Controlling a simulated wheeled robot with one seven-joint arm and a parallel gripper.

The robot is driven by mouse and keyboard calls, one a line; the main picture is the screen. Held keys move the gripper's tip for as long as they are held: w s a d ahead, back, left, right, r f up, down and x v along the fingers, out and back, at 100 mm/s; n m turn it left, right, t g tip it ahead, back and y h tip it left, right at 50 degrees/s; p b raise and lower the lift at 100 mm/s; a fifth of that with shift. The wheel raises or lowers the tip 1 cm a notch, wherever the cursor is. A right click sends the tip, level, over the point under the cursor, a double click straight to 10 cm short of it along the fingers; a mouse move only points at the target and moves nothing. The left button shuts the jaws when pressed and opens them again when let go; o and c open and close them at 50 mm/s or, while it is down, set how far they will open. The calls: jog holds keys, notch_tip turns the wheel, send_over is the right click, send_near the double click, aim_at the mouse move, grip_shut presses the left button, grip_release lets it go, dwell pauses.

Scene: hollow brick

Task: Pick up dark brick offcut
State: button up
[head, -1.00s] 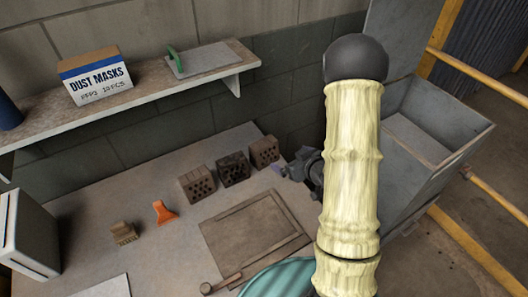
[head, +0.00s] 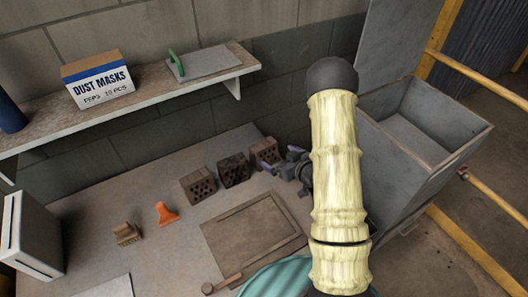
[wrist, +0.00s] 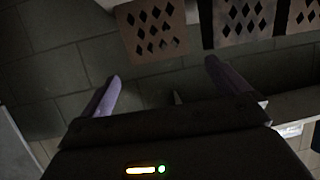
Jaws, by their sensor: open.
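Three hollow bricks with diamond holes stand in a row on the bench. The dark brick offcut (head: 234,169) is the middle one, darker than its two brown neighbours. It also shows at the top of the wrist view (wrist: 238,22), partly cut off by the edge. My gripper (head: 266,160) is at the right end of the row, close by the right-hand brown brick, with purple fingers. In the wrist view my gripper (wrist: 163,82) is open, with no brick between its fingers.
Brown bricks (head: 198,187) and (head: 263,150) flank the dark one closely. A wooden board (head: 255,240), an orange tool (head: 165,213) and a brush (head: 126,233) lie in front. A shelf (head: 150,97) overhangs the bench. A grey metal bin (head: 425,150) stands at right.

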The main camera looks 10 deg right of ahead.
aim_at(267, 149)
jog(key=p+x, duration=0.1)
jog(key=x, duration=0.5)
jog(key=shift+w+a+f+p, duration=0.1)
jog(key=shift+w+a+p, duration=0.1)
jog(key=shift+w+p, duration=0.15)
jog(key=shift+w, duration=0.1)
jog(key=shift+w+a+p, duration=0.1)
jog(key=shift+w+p, duration=0.15)
jog(key=shift+p, duration=0.1)
jog(key=shift+p+x, duration=0.9)
jog(key=shift+x, duration=1.3)
jog(key=shift+w, duration=0.1)
jog(key=c, duration=1)
